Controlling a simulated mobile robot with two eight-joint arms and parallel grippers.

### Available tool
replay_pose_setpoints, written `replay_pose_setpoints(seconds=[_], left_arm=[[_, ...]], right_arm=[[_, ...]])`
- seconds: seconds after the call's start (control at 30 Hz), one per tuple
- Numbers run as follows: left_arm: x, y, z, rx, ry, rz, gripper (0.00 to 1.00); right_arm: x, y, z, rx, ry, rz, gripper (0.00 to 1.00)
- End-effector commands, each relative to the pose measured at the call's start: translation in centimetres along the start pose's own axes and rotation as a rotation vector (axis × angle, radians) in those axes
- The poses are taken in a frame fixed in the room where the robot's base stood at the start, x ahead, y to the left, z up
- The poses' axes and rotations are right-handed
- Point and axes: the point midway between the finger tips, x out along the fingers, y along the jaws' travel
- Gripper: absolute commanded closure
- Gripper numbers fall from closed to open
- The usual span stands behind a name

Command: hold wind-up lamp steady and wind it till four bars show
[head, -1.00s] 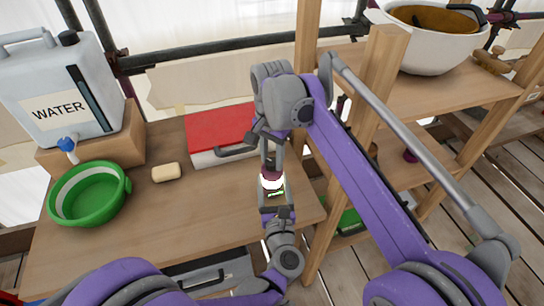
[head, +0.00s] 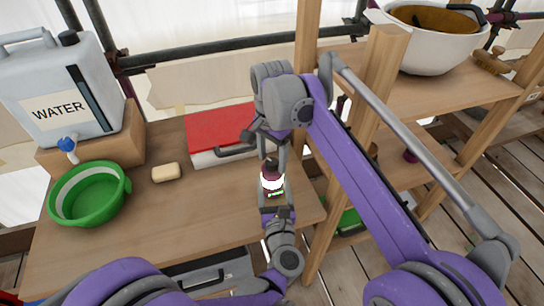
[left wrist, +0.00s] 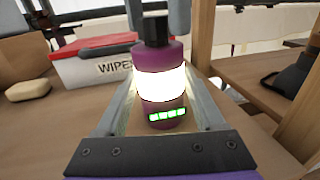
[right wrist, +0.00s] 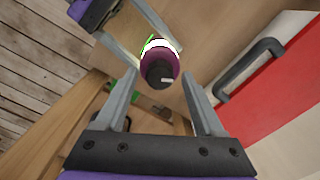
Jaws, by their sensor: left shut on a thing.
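The wind-up lamp stands upright, with a purple body, a glowing white band and a black knob on top; it shows in the head view (head: 272,174), left wrist view (left wrist: 160,82) and right wrist view (right wrist: 160,62). Its front display (left wrist: 167,115) shows a row of several lit green bars. My left gripper (head: 272,196) is shut on the lamp's body, one finger on each side. My right gripper (head: 273,150) is open above the lamp. Its fingers stand apart on either side of the knob (left wrist: 154,29), with gaps showing.
The lamp is near the right end of the wooden bench (head: 190,225). A red-lidded wipes box (head: 220,128) is behind it. Soap (head: 166,173), a green basin (head: 90,194) and a water container (head: 58,88) are left. A wooden shelf post (head: 370,90) rises close at right.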

Motion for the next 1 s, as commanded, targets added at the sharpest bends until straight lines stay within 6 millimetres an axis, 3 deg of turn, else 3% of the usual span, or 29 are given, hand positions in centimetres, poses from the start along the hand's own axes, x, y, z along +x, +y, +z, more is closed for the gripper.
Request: replay_pose_setpoints(seconds=[0.37, 0.47, 0.8, 1.0], left_arm=[[0.0, 0.0, 0.0, 0.0, 0.0, 0.0, 0.95], [0.0, 0.0, 0.0, 0.0, 0.0, 0.0, 0.95], [0.0, 0.0, 0.0, 0.0, 0.0, 0.0, 0.95], [0.0, 0.0, 0.0, 0.0, 0.0, 0.0, 0.95]], right_arm=[[-0.4, 0.0, 0.0, 0.0, 0.0, 0.0, 0.27], [-1.6, 0.0, 0.0, 0.0, 0.0, 0.0, 0.27], [-8.4, -0.1, 0.0, 0.0, 0.0, 0.0, 0.27], [-11.0, -0.1, 0.0, 0.0, 0.0, 0.0, 0.27]])
